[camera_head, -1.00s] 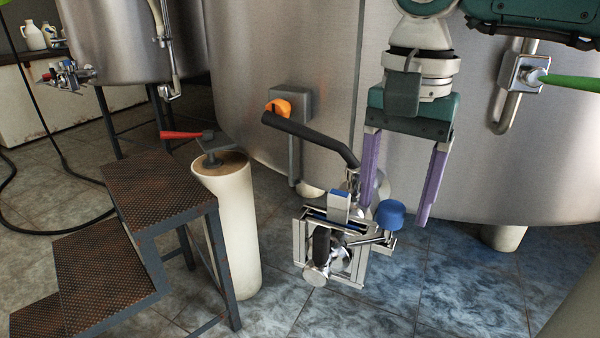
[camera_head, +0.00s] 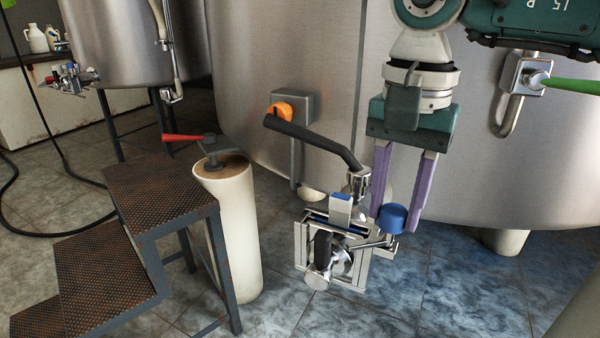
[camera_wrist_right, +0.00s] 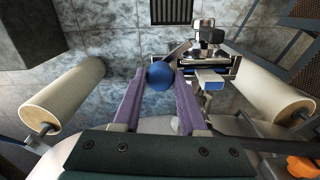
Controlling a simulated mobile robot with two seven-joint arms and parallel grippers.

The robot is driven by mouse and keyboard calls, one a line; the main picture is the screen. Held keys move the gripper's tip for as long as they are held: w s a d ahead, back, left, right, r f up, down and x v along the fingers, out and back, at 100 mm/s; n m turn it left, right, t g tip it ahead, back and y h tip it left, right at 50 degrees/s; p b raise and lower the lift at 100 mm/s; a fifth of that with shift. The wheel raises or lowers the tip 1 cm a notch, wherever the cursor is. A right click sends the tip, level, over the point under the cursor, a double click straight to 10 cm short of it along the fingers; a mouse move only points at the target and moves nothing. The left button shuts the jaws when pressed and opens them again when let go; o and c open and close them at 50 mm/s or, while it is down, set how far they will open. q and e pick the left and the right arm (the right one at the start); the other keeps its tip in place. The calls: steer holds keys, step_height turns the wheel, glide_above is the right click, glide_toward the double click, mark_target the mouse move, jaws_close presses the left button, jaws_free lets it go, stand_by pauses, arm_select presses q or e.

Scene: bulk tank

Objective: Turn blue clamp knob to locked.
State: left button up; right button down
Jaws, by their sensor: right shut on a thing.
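The blue clamp knob (camera_head: 392,217) is a round blue cap on the right side of a metal clamp and valve assembly (camera_head: 335,245), in front of the big steel tank. My right gripper (camera_head: 394,213) comes down from above with its two purple fingers on either side of the knob. In the right wrist view the blue knob (camera_wrist_right: 160,76) sits between the fingertips (camera_wrist_right: 160,82), and the fingers are shut on it. The knob's underside is partly hidden. My left gripper is not in view.
A black handle (camera_head: 315,140) rises left of the clamp. A rusty step stool (camera_head: 160,185) and a cream cylinder (camera_head: 235,230) with a red-handled lever (camera_head: 182,137) stand to the left. A green handle (camera_head: 575,84) is on the tank at right. Tiled floor is clear at lower right.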

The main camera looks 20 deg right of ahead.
mark_target(395, 209)
steer(key=shift+m, duration=0.3)
steer(key=m+p, duration=0.1)
steer(key=m, duration=0.2)
steer(key=shift+m+p, duration=0.45)
steer(key=shift+m, duration=1.55)
steer(key=shift+c, duration=2.3)
jaws_free()
steer(key=shift+r, duration=0.1)
step_height(395, 209, up, 10)
steer(key=p, duration=0.2)
